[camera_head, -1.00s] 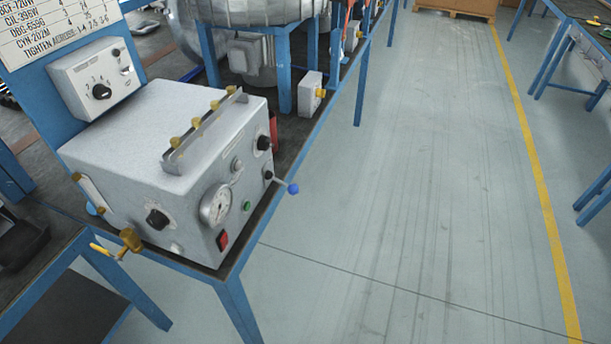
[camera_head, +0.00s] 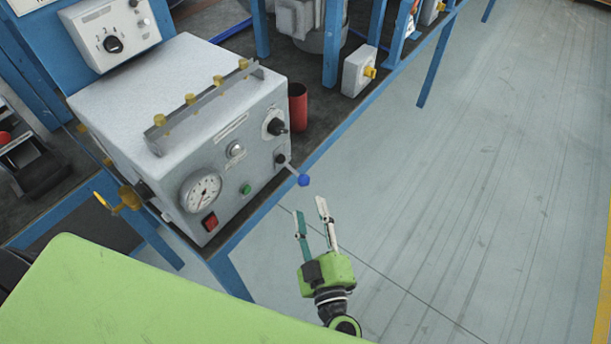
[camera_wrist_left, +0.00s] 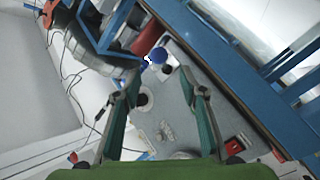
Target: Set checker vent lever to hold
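The checker is a light grey box (camera_head: 180,105) on the bench at left. A lever with a blue ball knob (camera_head: 303,180) sticks out from the right part of its front panel, pointing down and right. Its label cannot be read. My left gripper (camera_head: 309,207) is open and empty, fingers spread, just in front of and below the blue knob, not touching it. In the left wrist view the blue knob (camera_wrist_left: 158,55) lies beyond the fingertips, near the gap between them. My right gripper is not in view.
The panel also has a gauge (camera_head: 201,192), a red switch (camera_head: 209,222), a green button (camera_head: 246,189) and black knobs. A red cup (camera_head: 298,107) stands beside the box. A yellow-handled valve (camera_head: 128,198) juts out at left. The floor at right is clear.

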